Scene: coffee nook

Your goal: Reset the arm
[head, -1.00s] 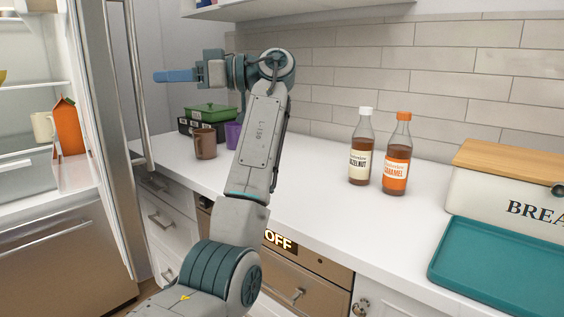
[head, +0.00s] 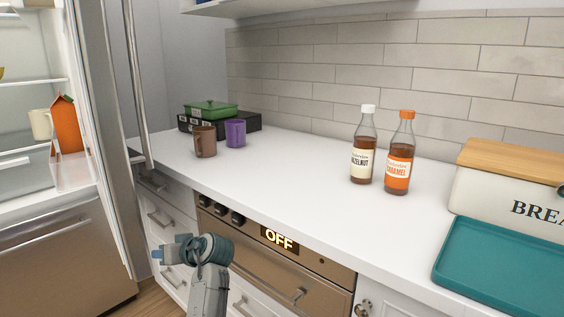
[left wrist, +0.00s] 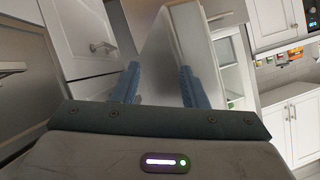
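My left arm is low in the head view, in front of the oven and drawers, with its left gripper (head: 158,254) pointing left. In the left wrist view the two blue fingers of the left gripper (left wrist: 158,84) stand apart with nothing between them, so it is open and empty. It touches nothing that I can see. My right gripper is in neither view.
The open fridge door (head: 105,130) stands at the left. The oven (head: 280,268) shows OFF. On the counter (head: 290,170) are a brown mug (head: 205,142), purple mug (head: 236,133), two syrup bottles (head: 362,158) and a teal tray (head: 500,265). The counter's middle is clear.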

